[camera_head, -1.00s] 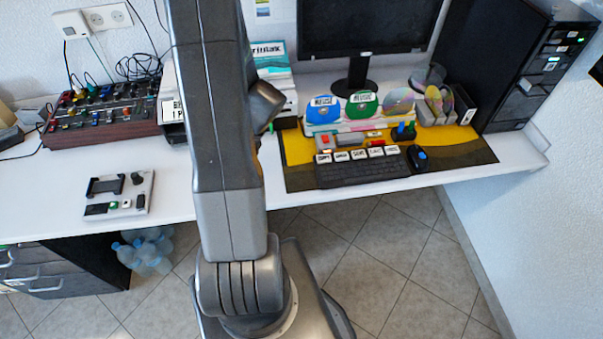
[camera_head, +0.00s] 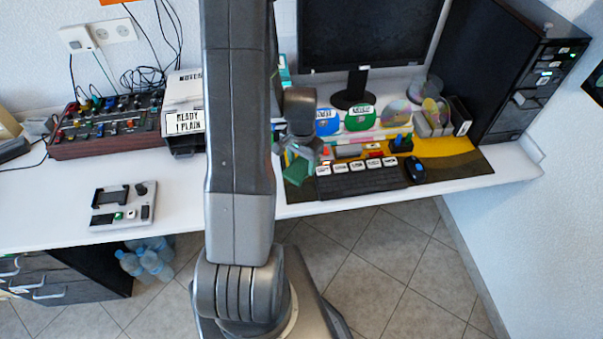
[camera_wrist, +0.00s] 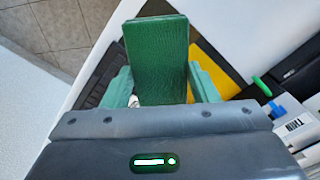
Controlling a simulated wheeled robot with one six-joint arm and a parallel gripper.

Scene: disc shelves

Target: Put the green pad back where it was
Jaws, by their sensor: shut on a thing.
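My gripper (camera_head: 303,158) is shut on the green pad (camera_head: 297,173), over the left end of the yellow and dark desk mat (camera_head: 455,148), left of the keyboard. In the wrist view the green pad (camera_wrist: 158,50) is a flat, textured rectangular block between the two greenish fingers of my gripper (camera_wrist: 160,88). The pad looks held above the mat; its exact height cannot be told. My arm hides part of the desk to the left of the pad.
The keyboard (camera_head: 362,183) with labelled blocks behind it and a mouse (camera_head: 414,169) lie right of the pad. Discs in holders, such as the green disc (camera_head: 360,117), stand behind. The monitor (camera_head: 370,35) is further back. The white desk (camera_head: 180,205) is mostly clear around a small control panel (camera_head: 123,204).

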